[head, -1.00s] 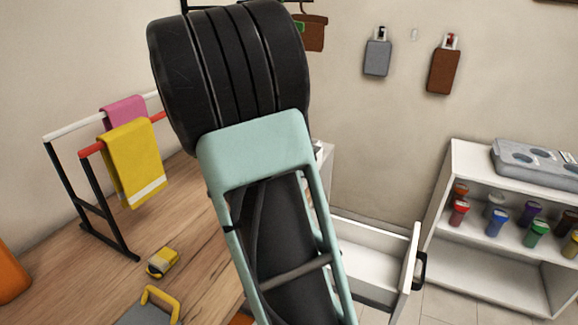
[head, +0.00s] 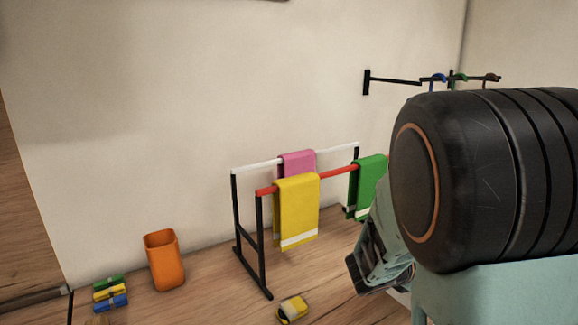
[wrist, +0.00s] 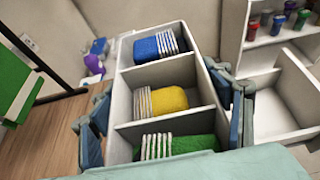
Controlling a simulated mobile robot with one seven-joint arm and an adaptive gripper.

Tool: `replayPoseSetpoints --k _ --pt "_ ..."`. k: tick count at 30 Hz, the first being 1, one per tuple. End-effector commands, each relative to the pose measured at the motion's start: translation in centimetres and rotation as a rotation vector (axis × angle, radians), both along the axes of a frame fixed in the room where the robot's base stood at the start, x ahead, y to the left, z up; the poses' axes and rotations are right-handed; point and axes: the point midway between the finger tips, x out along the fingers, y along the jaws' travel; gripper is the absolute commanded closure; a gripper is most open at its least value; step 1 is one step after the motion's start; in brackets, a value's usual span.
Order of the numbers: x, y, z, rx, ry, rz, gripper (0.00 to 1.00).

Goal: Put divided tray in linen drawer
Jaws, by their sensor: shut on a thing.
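The divided tray (wrist: 185,115) is white with three compartments. In the head view my arm hides the tray, and the drawer is out of view.
A towel rack (head: 264,245) with pink, yellow and green towels stands on the wooden counter. An orange cup (head: 162,262), stacked coloured bundles (head: 110,294) and a small yellow item (head: 292,309) are nearby. A shelf with coloured jars (wrist: 278,22) stands beyond the drawer.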

Motion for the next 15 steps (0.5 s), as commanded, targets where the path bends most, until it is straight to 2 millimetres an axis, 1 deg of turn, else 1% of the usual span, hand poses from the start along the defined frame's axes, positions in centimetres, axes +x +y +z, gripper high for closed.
replayPoseSetpoints --k 1,7,11,15 --pt "0.7 1.7 0.1 0.002 0.006 0.017 0.58" --pt "1.9 8.1 -1.3 0.013 0.011 0.049 0.58" --pt "2.0 12.3 -2.2 0.012 0.013 0.07 0.58" --pt "1.6 16.5 -3.1 0.005 0.012 0.091 0.58"
